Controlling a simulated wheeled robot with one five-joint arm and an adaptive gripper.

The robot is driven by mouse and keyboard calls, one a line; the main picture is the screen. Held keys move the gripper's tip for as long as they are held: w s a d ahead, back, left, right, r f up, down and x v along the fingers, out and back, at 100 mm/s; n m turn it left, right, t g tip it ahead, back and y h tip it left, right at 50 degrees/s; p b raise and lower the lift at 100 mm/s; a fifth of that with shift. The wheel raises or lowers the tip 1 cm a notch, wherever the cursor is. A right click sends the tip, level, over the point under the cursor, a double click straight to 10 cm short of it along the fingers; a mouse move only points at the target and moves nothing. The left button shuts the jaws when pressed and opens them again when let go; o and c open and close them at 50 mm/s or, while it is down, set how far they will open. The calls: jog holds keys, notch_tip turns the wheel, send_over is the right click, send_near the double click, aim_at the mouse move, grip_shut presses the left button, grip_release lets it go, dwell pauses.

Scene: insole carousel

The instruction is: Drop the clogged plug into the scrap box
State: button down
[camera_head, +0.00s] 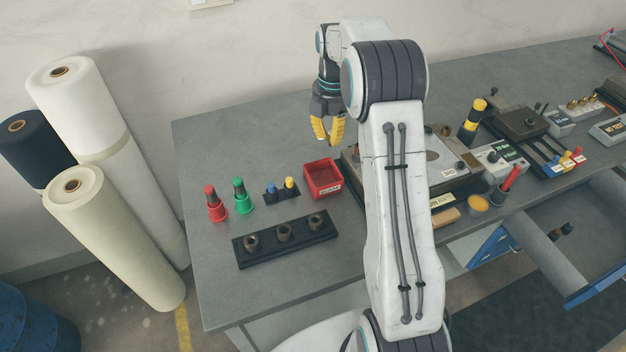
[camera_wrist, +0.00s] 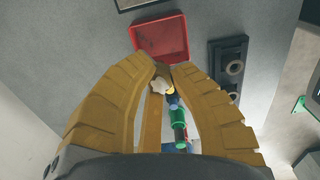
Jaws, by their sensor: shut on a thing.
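My gripper (camera_head: 328,140) hangs above the table, behind and above the small red scrap box (camera_head: 308,186). Its yellow fingers (camera_wrist: 163,72) are closed in the wrist view on a small pale piece (camera_wrist: 159,85), which I take to be the clogged plug. The fingers hide most of the piece, and I cannot make it out in the head view. The scrap box is an open square tray with a label on its front. In the wrist view it lies just past the fingertips (camera_wrist: 183,40), and its floor looks bare.
A black block with three round sockets (camera_head: 286,238) sits in front of the box. A red bottle (camera_head: 214,204), a green bottle (camera_head: 242,196) and a small rack with blue and yellow pegs (camera_head: 281,193) stand left. Machinery crowds the right; the table's back left is clear.

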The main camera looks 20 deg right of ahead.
aim_at(331, 145)
jog(key=shift+w+d+f, duration=0.1)
jog(key=shift+d+f, duration=0.05)
jog(key=shift+d, duration=0.1)
jog(key=shift+a+f+b, duration=0.15)
jog(key=shift+f+b, duration=0.25)
jog(key=shift+b, duration=0.1)
notch_tip(331, 145, down, 5)
jog(key=b, duration=0.4)
jog(key=c, duration=1.1)
grip_release()
jog(key=shift+c, duration=0.2)
notch_tip(331, 145, up, 12)
jog(key=shift+m, duration=0.3)
